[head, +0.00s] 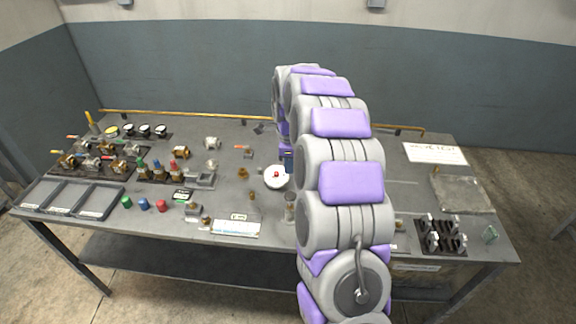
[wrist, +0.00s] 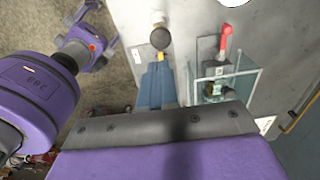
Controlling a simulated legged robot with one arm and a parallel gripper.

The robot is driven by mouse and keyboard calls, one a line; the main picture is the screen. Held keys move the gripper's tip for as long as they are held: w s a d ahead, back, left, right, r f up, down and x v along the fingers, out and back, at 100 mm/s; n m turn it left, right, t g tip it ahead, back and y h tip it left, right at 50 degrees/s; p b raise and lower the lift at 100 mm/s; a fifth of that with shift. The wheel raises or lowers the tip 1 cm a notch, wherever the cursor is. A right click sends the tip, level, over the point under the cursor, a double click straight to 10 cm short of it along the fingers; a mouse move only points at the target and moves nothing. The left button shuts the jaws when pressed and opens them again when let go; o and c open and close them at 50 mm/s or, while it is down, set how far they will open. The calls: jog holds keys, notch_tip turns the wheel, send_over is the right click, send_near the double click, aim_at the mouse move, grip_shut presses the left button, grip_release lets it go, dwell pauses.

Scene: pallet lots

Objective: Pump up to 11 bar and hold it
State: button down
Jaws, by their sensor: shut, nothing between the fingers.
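My gripper shows in the wrist view as blue fingers (wrist: 157,72), shut and empty, pointing at the bench just short of a round dark knob (wrist: 158,38) on a post. A white disc (wrist: 234,2) is cut off at the top edge. In the head view my gripper (head: 287,160) is partly hidden by my arm, beside a white round dial-like disc (head: 273,183) with a red centre. No pressure reading is legible.
The grey bench (head: 225,135) holds several valves (head: 92,162) and fittings at the left, grey trays (head: 70,198), and red, blue and green caps (head: 143,204). A black rack (head: 440,236) and a white sheet (head: 435,153) lie at the right. My arm hides the bench's centre right.

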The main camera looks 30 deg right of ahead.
notch_tip(320, 180, up, 3)
jog(key=b, duration=0.4)
send_over(291, 195)
jog(key=f, duration=0.7)
jog(key=shift+a+f, duration=0.15)
jog(key=shift+a, duration=0.05)
jog(key=f, duration=0.2)
jog(key=f+b, duration=0.1)
jog(key=f, duration=0.3)
jog(key=shift+d+b, duration=0.3)
jog(key=shift+d, duration=0.1)
jog(key=shift+a+f, duration=0.25)
jog(key=shift+f, duration=0.05)
